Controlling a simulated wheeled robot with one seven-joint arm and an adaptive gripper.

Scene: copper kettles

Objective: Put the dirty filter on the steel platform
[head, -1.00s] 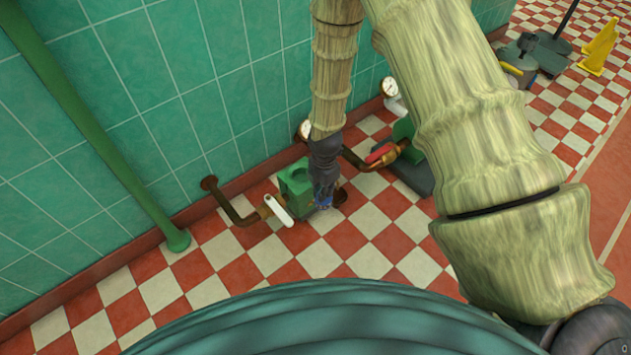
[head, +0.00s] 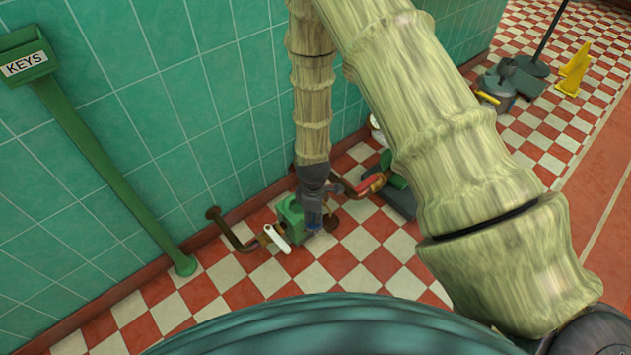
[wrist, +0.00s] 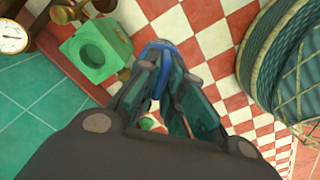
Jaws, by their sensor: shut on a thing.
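My gripper (head: 313,227) is low beside the green housing (head: 291,215), on its right, in the head view. It is shut on a small blue thing (wrist: 157,53), seen between the fingertips in the wrist view, apparently the dirty filter. Most of that thing is hidden by the fingers, so its shape and dirt are unclear. The green housing (wrist: 95,50) is at upper left in the wrist view, with a round opening in its top and no filter visible in it. I cannot make out a steel platform in either view.
A pipe (head: 232,236) and white lever (head: 278,239) are left of the housing. A red-handled valve (head: 368,184) is to the right. A green post (head: 120,175) carries a KEYS box (head: 25,62). A yellow sign (head: 574,70) stands far right. The front checkered floor is clear.

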